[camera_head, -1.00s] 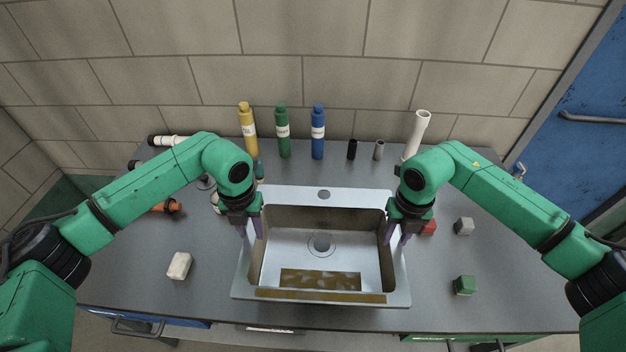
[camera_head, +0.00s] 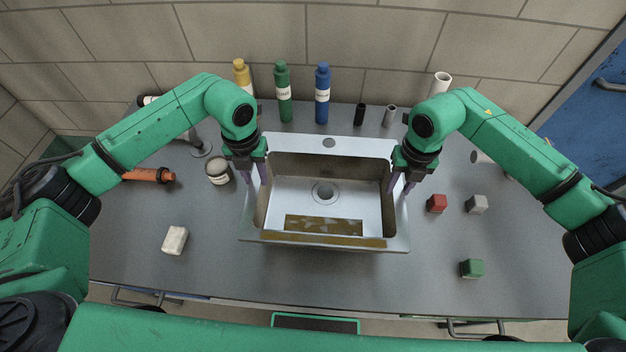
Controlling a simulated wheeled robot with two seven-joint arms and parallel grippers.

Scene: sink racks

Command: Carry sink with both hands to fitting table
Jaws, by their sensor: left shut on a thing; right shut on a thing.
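The metal sink (camera_head: 287,200) is a rectangular basin with a round drain in its floor, a tap hole in its back rim and brown strips along its front. It is over the middle of the grey table (camera_head: 210,272); I cannot tell exactly how far it is above the top. My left gripper (camera_head: 257,179) is shut on the sink's left side rim. My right gripper (camera_head: 401,184) is shut on its right side rim. The fingertips are partly hidden at the rim.
Yellow (camera_head: 241,75), green (camera_head: 283,92) and blue (camera_head: 322,94) bottles stand behind the sink. A jar (camera_head: 218,171), an orange-handled tool (camera_head: 150,175) and a white block (camera_head: 175,240) lie left. Red (camera_head: 437,203), grey (camera_head: 477,204) and green (camera_head: 471,268) blocks lie right.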

